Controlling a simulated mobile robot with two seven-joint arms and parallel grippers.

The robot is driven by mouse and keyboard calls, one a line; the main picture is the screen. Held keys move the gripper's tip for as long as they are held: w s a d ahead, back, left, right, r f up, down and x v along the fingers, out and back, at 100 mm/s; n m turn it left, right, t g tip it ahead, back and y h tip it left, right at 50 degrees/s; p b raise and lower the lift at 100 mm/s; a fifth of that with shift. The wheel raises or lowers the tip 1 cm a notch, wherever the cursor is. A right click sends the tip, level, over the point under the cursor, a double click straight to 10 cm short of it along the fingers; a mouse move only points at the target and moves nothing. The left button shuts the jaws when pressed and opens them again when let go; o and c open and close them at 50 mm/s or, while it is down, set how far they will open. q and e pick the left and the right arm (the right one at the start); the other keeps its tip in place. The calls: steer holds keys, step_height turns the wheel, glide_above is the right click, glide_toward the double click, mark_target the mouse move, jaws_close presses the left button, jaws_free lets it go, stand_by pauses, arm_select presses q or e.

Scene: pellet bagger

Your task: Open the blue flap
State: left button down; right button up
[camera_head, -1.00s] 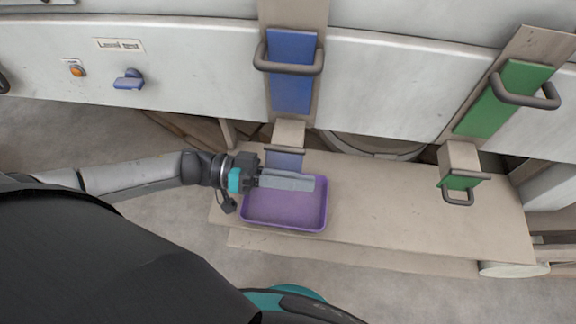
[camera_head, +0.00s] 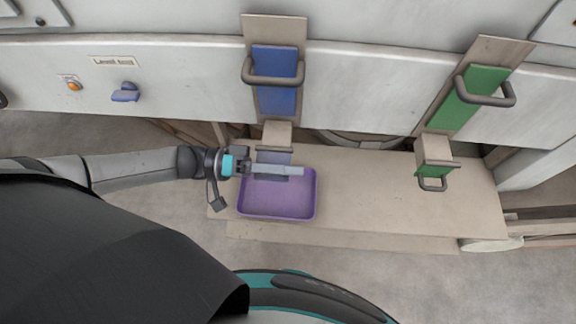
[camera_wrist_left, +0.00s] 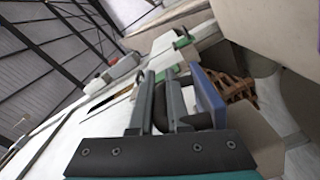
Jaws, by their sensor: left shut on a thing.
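The blue flap (camera_head: 273,157) is at the lower mouth of the beige spout under the blue slide plate, partly hidden behind my left gripper. In the left wrist view, it is the blue panel (camera_wrist_left: 209,98) beside the fingers. My left gripper (camera_head: 278,170) reaches in from the left, just above the back edge of the purple tray. Its fingers (camera_wrist_left: 160,98) are close around a dark curved bar, which appears to be the flap's handle. I cannot tell how far the flap is tilted. My right gripper is not in view.
The purple tray (camera_head: 277,215) stands on the beige bench (camera_head: 370,205) under the spout. Above is a blue slide plate (camera_head: 274,98) with a handle. To the right are a green slide plate (camera_head: 468,108) and green flap (camera_head: 433,172). The bench between is clear.

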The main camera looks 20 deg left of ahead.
arm_select(q)
steer(key=shift+d, duration=0.1)
steer(key=c, duration=1.2)
jaws_free()
steer(key=shift+o, duration=0.2)
steer(key=b+v, duration=0.2)
steer(key=v, duration=1.3)
steer(key=shift+s, duration=0.1)
